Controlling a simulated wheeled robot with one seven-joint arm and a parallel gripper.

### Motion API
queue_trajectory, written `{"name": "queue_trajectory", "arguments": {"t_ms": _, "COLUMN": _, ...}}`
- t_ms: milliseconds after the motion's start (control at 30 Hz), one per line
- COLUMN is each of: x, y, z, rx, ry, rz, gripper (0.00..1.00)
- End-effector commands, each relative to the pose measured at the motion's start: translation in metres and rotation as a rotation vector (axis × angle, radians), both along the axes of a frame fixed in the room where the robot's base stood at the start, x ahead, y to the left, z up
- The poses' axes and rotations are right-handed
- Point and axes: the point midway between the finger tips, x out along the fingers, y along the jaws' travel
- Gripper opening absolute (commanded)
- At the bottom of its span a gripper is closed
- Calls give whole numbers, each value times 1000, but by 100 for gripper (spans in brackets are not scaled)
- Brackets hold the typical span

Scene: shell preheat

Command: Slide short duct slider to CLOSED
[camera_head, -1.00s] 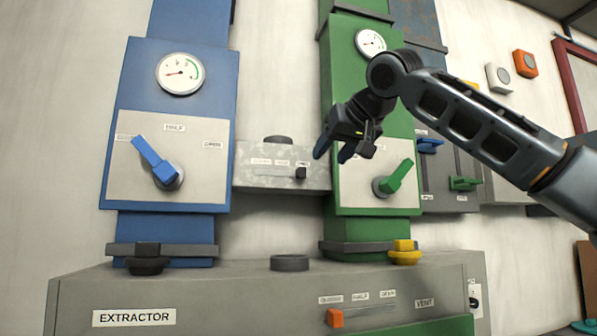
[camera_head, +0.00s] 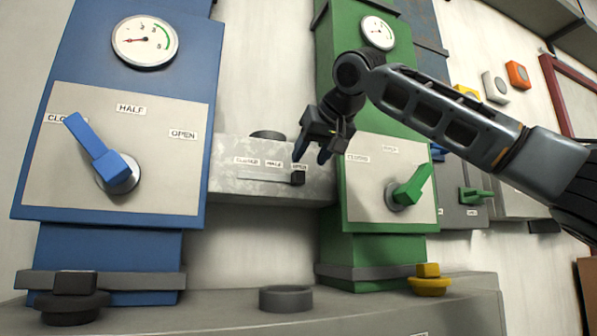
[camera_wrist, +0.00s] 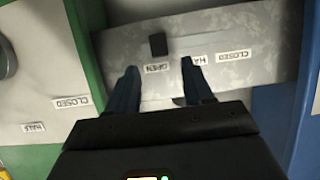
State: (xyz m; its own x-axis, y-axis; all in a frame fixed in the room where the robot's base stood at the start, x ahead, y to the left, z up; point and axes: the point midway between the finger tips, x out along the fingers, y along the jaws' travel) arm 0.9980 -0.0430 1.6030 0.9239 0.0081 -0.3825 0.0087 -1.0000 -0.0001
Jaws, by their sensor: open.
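The short duct slider's black knob (camera_head: 298,178) sits at the right end of its slot, under the OPEN label, on the grey duct (camera_head: 225,187) between the blue and green columns. My gripper (camera_head: 310,154) is open and empty, just above and in front of the knob. In the wrist view, the knob (camera_wrist: 158,45) lies a little beyond my fingertips (camera_wrist: 160,68), apart from them. The OPEN label (camera_wrist: 156,68) shows between the fingers, and one finger partly covers the HALF label. The CLOSED label (camera_wrist: 233,56) is at the slot's other end.
The blue column carries a blue lever (camera_head: 100,155) and a gauge. The green column has a green lever (camera_head: 409,187), right of my gripper. Below are a grey round cap (camera_head: 286,298), a black valve (camera_head: 72,298) and a yellow valve (camera_head: 429,281).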

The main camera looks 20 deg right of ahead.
Motion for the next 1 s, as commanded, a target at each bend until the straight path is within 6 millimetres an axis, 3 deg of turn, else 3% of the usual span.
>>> {"name": "queue_trajectory", "arguments": {"t_ms": 200, "x": 32, "y": 0, "z": -11, "rx": 0, "ry": 2, "rz": 0, "gripper": 51}}
{"name": "queue_trajectory", "arguments": {"t_ms": 400, "x": 52, "y": 0, "z": -20, "rx": 1, "ry": 1, "rz": 0, "gripper": 51}}
{"name": "queue_trajectory", "arguments": {"t_ms": 767, "x": 58, "y": 1, "z": -24, "rx": 0, "ry": -1, "rz": 1, "gripper": 51}}
{"name": "queue_trajectory", "arguments": {"t_ms": 1000, "x": 58, "y": 1, "z": -24, "rx": 0, "ry": 0, "rz": 1, "gripper": 29}}
